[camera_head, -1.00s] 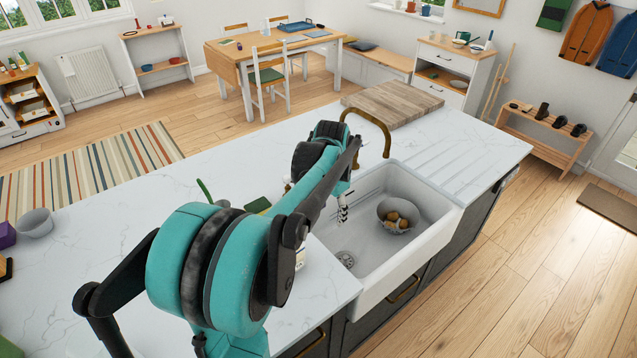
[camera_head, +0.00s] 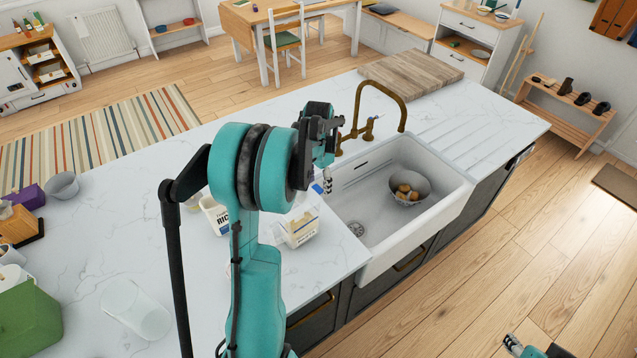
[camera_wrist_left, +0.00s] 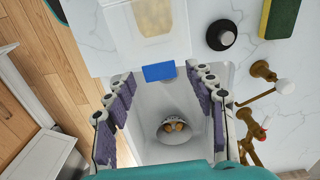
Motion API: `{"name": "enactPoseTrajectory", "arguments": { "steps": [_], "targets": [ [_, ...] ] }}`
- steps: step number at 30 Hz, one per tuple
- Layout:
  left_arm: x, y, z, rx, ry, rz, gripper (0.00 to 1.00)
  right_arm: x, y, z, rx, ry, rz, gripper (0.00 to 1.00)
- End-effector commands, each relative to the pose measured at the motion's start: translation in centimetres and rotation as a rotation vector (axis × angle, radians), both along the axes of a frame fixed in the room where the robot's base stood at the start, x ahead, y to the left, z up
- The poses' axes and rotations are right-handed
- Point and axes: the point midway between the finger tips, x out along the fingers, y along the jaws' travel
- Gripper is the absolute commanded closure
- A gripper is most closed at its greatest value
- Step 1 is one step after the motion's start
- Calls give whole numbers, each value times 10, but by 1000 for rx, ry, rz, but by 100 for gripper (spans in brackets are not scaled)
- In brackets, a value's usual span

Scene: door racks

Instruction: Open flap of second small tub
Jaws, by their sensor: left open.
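A small pale tub (camera_head: 300,228) with a printed label stands on the white counter by the sink's near left corner. Another white tub (camera_head: 215,214) with "RIC" lettering stands to its left, partly behind my arm. My left gripper (camera_head: 326,183) is above and beyond the labelled tub. In the left wrist view, my left gripper (camera_wrist_left: 160,75) is open, its fingers spread either side of a blue flap (camera_wrist_left: 158,72) at the edge of a clear-white tub (camera_wrist_left: 150,38) with yellowish contents. I cannot tell whether they touch. My right gripper (camera_head: 525,347) is partly cut off at the bottom right.
The white sink (camera_head: 375,215) holds a grey bowl (camera_head: 410,186) with brown round items. A brass tap (camera_head: 380,100) rises behind it, close to my left gripper. A sponge (camera_wrist_left: 280,15) lies nearby.

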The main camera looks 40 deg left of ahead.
Motion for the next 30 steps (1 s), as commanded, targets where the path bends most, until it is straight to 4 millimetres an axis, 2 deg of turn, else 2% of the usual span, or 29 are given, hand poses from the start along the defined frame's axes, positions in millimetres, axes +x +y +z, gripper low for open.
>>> {"name": "enactPoseTrajectory", "arguments": {
  "steps": [5,11,12,23,30],
  "targets": [
    [0,0,0,0,0,0,45,0,0,0,0,0,0,60],
    [0,0,0,0,0,0,95,0,0,0,0,0,0,60],
    [0,0,0,0,0,0,100,0,0,0,0,0,0,60],
    [-2,0,4,-9,-42,3,100,0,0,0,0,0,0,60],
    [-8,2,15,-37,-182,4,100,0,0,-2,0,0,0,60]
  ]
}}
